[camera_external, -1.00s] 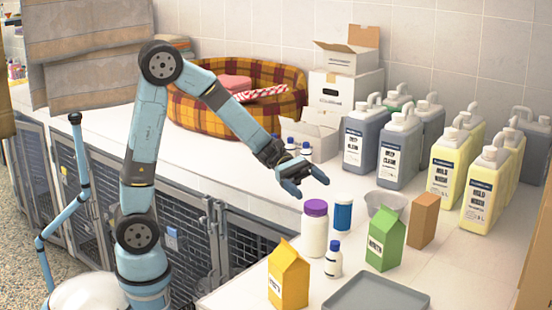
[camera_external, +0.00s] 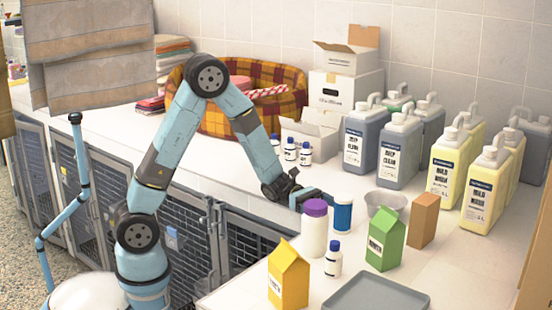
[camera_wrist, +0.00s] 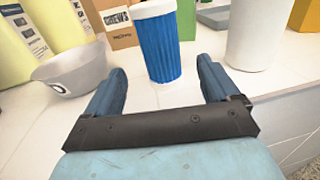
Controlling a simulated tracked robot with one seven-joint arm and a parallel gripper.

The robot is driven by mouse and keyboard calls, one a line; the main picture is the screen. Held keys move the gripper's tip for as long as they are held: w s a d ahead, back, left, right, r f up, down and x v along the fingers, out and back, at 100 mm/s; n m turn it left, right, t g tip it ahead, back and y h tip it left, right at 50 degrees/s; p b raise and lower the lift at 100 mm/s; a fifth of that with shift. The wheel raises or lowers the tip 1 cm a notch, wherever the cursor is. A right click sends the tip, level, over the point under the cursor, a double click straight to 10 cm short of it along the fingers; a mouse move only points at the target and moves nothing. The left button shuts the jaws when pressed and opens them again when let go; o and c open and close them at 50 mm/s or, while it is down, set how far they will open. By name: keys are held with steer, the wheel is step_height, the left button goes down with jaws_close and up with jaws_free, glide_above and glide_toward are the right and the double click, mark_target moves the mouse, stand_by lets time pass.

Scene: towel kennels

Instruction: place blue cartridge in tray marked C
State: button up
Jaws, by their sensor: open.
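The blue cartridge (camera_external: 343,218) is a ribbed blue cylinder with a white top, standing upright on the counter. It also shows at the top middle of the wrist view (camera_wrist: 162,48). My gripper (camera_external: 318,193) is open and low at the counter, just behind and left of it. In the wrist view my two fingers (camera_wrist: 160,78) are spread, and the cartridge stands just beyond the gap between their tips. A flat grey tray (camera_external: 372,306) lies at the front right; no letter is readable on it.
A white purple-lidded jar (camera_external: 314,232) stands close beside the cartridge. A green carton (camera_external: 385,240), brown box (camera_external: 423,220), small bottle (camera_external: 333,260) and yellow carton (camera_external: 288,276) stand nearby. Large jugs (camera_external: 400,150) line the back.

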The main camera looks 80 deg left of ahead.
mark_target(342, 215)
steer(key=shift+x, duration=3.5)
steer(key=shift+r, duration=0.1)
steer(key=shift+r, duration=0.1)
steer(key=c, duration=1.2)
